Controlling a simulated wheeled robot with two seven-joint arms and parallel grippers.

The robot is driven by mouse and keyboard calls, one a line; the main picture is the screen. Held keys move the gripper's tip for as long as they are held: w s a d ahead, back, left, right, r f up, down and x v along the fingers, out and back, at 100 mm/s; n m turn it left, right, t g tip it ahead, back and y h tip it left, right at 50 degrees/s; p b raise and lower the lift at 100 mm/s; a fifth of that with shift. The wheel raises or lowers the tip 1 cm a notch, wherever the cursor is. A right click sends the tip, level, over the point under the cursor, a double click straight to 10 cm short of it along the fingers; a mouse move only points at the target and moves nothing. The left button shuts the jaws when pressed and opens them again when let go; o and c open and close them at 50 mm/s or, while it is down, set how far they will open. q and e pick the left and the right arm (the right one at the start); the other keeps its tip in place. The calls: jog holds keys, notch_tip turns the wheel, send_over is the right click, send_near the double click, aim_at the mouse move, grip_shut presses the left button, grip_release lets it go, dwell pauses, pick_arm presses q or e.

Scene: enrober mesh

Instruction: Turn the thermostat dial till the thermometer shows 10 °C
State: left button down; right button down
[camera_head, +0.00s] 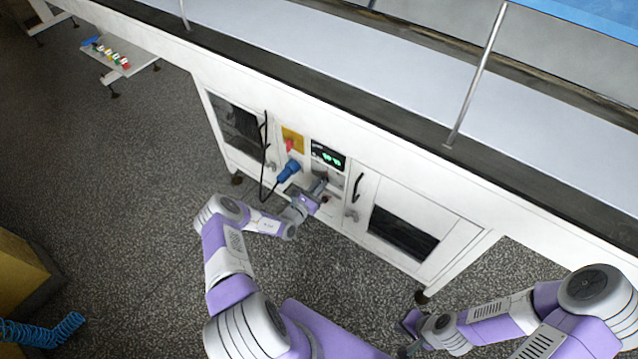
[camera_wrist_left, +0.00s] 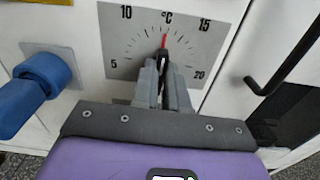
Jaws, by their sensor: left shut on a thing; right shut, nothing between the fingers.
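The thermostat dial (camera_wrist_left: 164,57) is a small dark knob with a red pointer on a grey scale plate (camera_wrist_left: 118,42) marked 5, 10, 15 and 20 °C. Its pointer stands between 10 and 15, near the °C mark. My left gripper (camera_wrist_left: 163,84) is shut on the dial, hiding its lower part; in the head view it (camera_head: 321,186) reaches the cabinet front. A black display with green digits (camera_head: 328,157), seemingly the thermometer, sits above it; its digits are too small to read. My right gripper (camera_head: 409,338) is shut and empty, low near the bottom edge, away from the cabinet.
A blue plug (camera_head: 288,171) with a black cable sits left of the dial, below a red switch on a yellow plate (camera_head: 292,140). Cabinet doors with black handles (camera_head: 358,187) flank the panel. A low stand with coloured items (camera_head: 115,58) is far left. Speckled floor lies open leftward.

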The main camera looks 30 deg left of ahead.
pick_arm(q)
jog(key=shift+m, duration=0.4)
jog(key=shift+f, duration=0.1)
jog(key=c, duration=1.2)
grip_release()
jog(key=shift+o, duration=0.2)
jog(key=s+p, duration=0.2)
jog(key=s, duration=0.5)
jog(key=shift+s+a, duration=0.25)
jog(key=shift+s, duration=0.1)
